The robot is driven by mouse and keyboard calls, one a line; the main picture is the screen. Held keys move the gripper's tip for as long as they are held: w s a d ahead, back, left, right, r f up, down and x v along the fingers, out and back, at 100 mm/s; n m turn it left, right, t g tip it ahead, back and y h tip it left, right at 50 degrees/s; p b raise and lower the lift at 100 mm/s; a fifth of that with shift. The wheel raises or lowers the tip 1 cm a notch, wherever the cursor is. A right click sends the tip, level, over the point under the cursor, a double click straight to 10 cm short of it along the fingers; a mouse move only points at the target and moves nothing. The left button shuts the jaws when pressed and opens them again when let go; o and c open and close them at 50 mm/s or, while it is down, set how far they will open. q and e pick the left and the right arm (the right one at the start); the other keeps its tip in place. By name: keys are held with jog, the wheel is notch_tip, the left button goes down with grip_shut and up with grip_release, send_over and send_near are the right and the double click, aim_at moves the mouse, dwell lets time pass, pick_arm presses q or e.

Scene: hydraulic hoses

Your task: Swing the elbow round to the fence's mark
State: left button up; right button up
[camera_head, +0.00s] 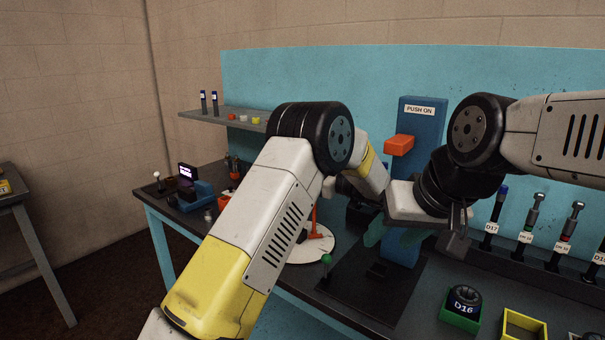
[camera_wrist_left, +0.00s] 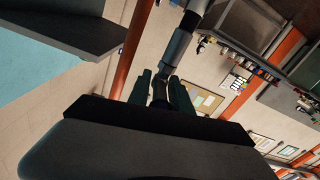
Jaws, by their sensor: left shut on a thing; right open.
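My left arm crosses the middle of the head view and hides its own gripper there. In the left wrist view my left gripper (camera_wrist_left: 161,92) has its teal fingers closed on a dark piece (camera_wrist_left: 159,88), and a grey cylinder (camera_wrist_left: 176,46) shows just beyond it. I cannot tell whether this piece is the elbow. My right gripper (camera_head: 392,234) is open, in front of the blue post (camera_head: 420,135) marked PUSH ON. A white disc (camera_head: 308,252) with a red part (camera_head: 317,234) lies on the bench, partly behind my left arm. I cannot make out the fence's mark.
An orange block (camera_head: 399,145) juts from the post. A green-knobbed lever (camera_head: 326,260) stands near the disc. A green bin (camera_head: 460,318) labelled D16 and a yellow bin (camera_head: 523,326) are at front right. Labelled fittings (camera_head: 529,220) stand behind. A shelf (camera_head: 215,118) is at back left.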

pick_arm(q)
jog(key=o, duration=0.7)
jog(key=shift+r, duration=0.3)
notch_tip(320, 180, up, 3)
jog(key=shift+f, duration=0.15)
jog(key=s, duration=0.5)
jog(key=s+r, duration=0.1)
jog(key=s, duration=1)
jog(key=shift+d+r, duration=0.15)
jog(key=shift+r, duration=0.2)
